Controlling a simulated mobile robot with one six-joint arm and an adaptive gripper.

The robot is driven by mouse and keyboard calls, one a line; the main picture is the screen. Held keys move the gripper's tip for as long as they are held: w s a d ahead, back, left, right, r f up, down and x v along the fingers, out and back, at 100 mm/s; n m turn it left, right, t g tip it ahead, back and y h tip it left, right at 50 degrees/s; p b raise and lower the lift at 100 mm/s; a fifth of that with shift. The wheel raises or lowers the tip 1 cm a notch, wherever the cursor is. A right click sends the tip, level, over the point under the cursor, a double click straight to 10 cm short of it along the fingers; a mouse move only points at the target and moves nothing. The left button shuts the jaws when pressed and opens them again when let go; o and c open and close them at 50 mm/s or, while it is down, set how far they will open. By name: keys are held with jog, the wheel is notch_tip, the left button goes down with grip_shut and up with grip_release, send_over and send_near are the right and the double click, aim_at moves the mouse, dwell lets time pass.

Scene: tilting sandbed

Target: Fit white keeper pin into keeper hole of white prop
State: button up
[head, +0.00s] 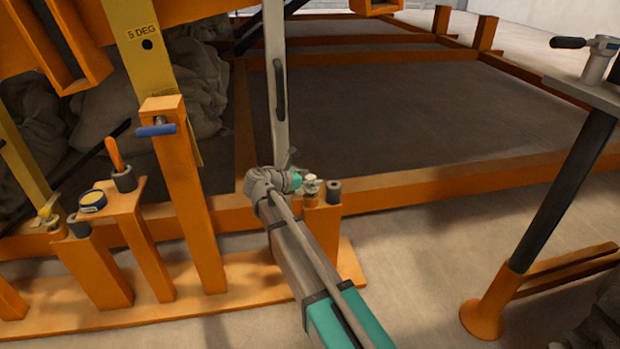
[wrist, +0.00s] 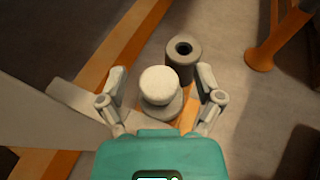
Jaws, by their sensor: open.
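The white keeper pin shows in the wrist view as a round white head (wrist: 159,84) on a grey collar. It stands on a short orange post, and its pale head also shows in the head view (head: 312,183). My gripper (wrist: 160,76) is open, with one finger on each side of the pin head and a gap to both. The pin's shank is hidden below its head. The white prop (head: 277,110) rises behind my wrist in the head view, with a dark slot in its face. Its lower end and keeper hole are hidden by my arm.
A grey hollow socket (wrist: 183,50) stands close beside the pin, near the right finger. A yellow prop (head: 146,55) marked 5 DEG, a post with a blue-handled pin (head: 157,130) and an orange-handled tool (head: 114,155) stand left. A crank stand (head: 545,190) is at right.

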jog(key=shift+r, duration=0.2)
notch_tip(320, 180, up, 14)
jog(key=p, duration=1.4)
jog(key=shift+f, duration=0.25)
jog(key=shift+s+a+r+p, duration=0.15)
jog(key=shift+a+r+p, duration=0.1)
jog(key=shift+r+p, duration=0.3)
dwell(0.6)
dwell(0.7)
